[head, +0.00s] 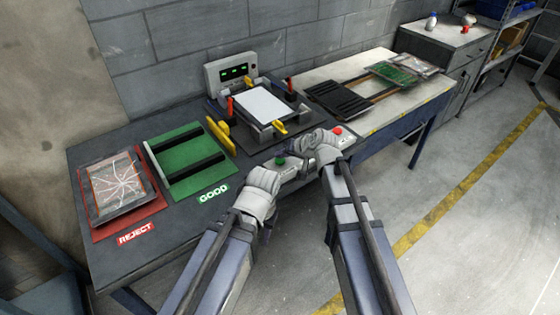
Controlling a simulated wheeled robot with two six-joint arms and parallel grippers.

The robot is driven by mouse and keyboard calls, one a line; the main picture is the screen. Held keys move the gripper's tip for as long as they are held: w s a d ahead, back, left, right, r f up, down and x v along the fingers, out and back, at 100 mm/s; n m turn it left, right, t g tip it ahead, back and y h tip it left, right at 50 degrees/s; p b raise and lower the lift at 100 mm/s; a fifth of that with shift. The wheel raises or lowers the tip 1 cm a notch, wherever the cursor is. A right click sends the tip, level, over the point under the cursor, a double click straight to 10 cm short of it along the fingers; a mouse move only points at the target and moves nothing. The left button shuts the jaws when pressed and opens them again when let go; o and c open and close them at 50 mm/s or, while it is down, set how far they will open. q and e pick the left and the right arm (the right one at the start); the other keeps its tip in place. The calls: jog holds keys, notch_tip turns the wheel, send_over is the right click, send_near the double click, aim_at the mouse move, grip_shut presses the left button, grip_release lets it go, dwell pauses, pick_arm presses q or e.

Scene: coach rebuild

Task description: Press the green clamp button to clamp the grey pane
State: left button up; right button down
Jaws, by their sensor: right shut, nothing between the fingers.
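The grey pane (264,104) lies flat, pale and rectangular, in the clamp fixture (286,128) at the middle back of the bench. Yellow clamp pieces (280,127) stand at its edges. The green clamp button (280,161) sits on a small box at the bench's front edge. My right gripper (297,143) is shut and empty, just above and right of the green button, apart from it as far as I can tell. My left gripper (266,181) is just below the green button in the picture; its fingers are not clear.
A red button (337,131) is close right of my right gripper. A green GOOD tray (190,160) and a red REJECT tray (97,224) with a cracked pane (118,183) lie left. A display box (233,71) stands behind; a pale table (420,96) with panels is right.

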aim_at(282, 162)
jog(key=shift+f+b, duration=0.45)
jog(key=shift+f, duration=0.15)
dwell(0.7)
jog(key=shift+r, duration=0.1)
jog(key=shift+r+p, duration=0.85)
jog(key=shift+p, duration=0.05)
notch_tip(282, 162, up, 5)
jog(key=p, duration=0.5)
dwell(0.3)
dwell(0.5)
